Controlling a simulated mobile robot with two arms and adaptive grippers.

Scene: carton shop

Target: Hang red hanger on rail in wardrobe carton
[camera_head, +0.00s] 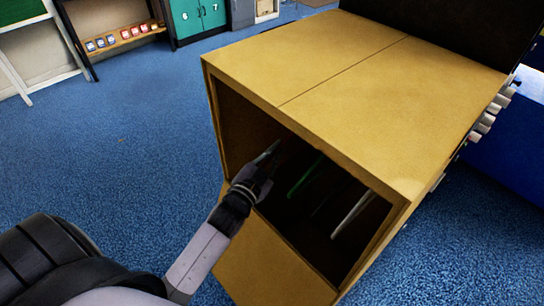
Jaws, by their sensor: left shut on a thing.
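The wardrobe carton (330,65) is a large tan box with its front open towards me and its inside in deep shadow. My left gripper (262,165) is at the left part of this opening, with its fingertips just inside. It is shut on a thin object, mostly hidden by the gripper and shadow; I cannot tell its colour. Inside hang a green hanger (305,175) and, further right, a white hanger (352,213), both seen nearly edge-on. The rail is hidden under the carton's top. No red hanger can be made out. My right gripper is not in view.
A tan flap (270,265) slopes down from the opening's lower edge. Pale fittings (490,118) stick out on the carton's right side. A shelf (125,40) with small boxes and green lockers (196,17) stand at the back. Blue floor (120,140) at left is clear.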

